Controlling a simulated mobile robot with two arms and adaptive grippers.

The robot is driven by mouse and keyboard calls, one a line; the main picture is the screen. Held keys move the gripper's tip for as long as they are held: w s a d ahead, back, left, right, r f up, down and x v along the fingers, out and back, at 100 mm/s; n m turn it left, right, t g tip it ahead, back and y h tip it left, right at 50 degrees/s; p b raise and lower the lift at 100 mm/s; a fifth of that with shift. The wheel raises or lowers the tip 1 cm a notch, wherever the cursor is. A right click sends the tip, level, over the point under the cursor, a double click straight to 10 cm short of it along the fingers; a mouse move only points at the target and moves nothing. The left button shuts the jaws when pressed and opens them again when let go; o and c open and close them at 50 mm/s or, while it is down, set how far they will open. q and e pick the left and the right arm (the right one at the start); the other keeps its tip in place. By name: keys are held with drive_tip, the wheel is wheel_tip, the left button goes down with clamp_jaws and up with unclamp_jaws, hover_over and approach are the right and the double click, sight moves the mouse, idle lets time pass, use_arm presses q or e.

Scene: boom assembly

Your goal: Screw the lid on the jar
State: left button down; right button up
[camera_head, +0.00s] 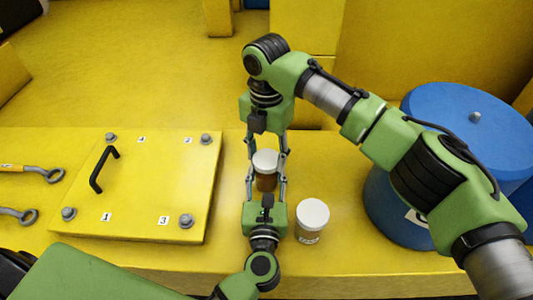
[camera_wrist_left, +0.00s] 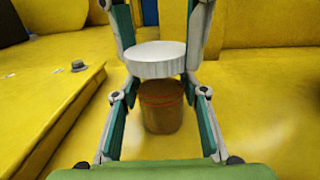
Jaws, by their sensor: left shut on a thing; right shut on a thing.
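A brown jar (camera_head: 266,183) stands upright on the yellow table; it also shows in the left wrist view (camera_wrist_left: 161,108). A white lid (camera_head: 265,160) is at the jar's top and shows in the left wrist view (camera_wrist_left: 155,60), a little left of the jar's middle. My left gripper (camera_head: 266,186) comes from the near side and is shut around the jar. My right gripper (camera_head: 267,152) comes from the far side and is shut on the lid.
A second jar with a white lid (camera_head: 312,216) stands just right of my left gripper. A large blue drum (camera_head: 390,205) is at the right.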

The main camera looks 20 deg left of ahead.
drive_tip(key=m, duration=0.5)
drive_tip(key=shift+a+m, duration=0.1)
drive_tip(key=shift+m, duration=0.2)
drive_tip(key=m, duration=0.5)
drive_tip(key=shift+m, duration=0.4)
drive_tip(key=m, duration=1)
drive_tip(key=o, duration=1.2)
drive_tip(key=shift+o, duration=0.2)
drive_tip(key=shift+r, duration=0.1)
drive_tip(key=shift+r, duration=2.1)
